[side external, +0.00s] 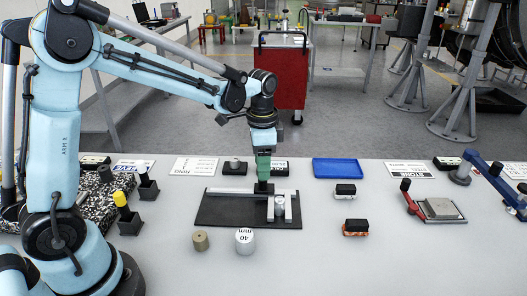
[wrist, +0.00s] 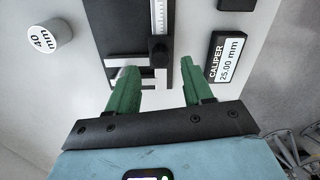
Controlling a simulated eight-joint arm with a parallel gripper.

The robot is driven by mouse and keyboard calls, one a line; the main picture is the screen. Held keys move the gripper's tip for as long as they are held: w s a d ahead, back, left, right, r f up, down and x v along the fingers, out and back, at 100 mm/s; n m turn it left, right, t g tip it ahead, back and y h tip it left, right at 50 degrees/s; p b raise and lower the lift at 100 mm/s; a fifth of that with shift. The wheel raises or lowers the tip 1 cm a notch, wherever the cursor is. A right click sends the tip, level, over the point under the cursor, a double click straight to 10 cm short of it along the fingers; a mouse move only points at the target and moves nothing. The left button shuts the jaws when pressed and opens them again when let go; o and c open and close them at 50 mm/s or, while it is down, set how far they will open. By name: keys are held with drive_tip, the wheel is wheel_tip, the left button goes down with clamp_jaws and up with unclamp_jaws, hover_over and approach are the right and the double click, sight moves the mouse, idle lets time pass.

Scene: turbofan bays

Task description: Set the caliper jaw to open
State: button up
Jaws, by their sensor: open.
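The caliper lies on a dark base plate (side external: 222,212) in the middle of the table. Its silver beam (side external: 228,191) runs along the back of the plate, and two pale jaws (side external: 288,207) reach toward the front at the right end. A small round pale piece shows between the jaws. In the wrist view the graduated beam (wrist: 158,18) runs upward, with a dark slider block (wrist: 160,52) on it. My gripper (side external: 263,182) points down above the slider. In the wrist view its green fingers (wrist: 159,72) are apart, either side of the slider. Contact cannot be told.
A cylinder marked 40 mm (side external: 245,244) and a brass cylinder (side external: 200,241) stand in front of the plate. A black display (wrist: 228,60) reads CALIPER 25.00 mm. A blue tray (side external: 338,168) and small black blocks (side external: 345,190) are to the right.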

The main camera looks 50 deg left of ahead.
drive_tip(key=shift+f, duration=2.3)
drive_tip(key=shift+c, duration=0.5)
clamp_jaws()
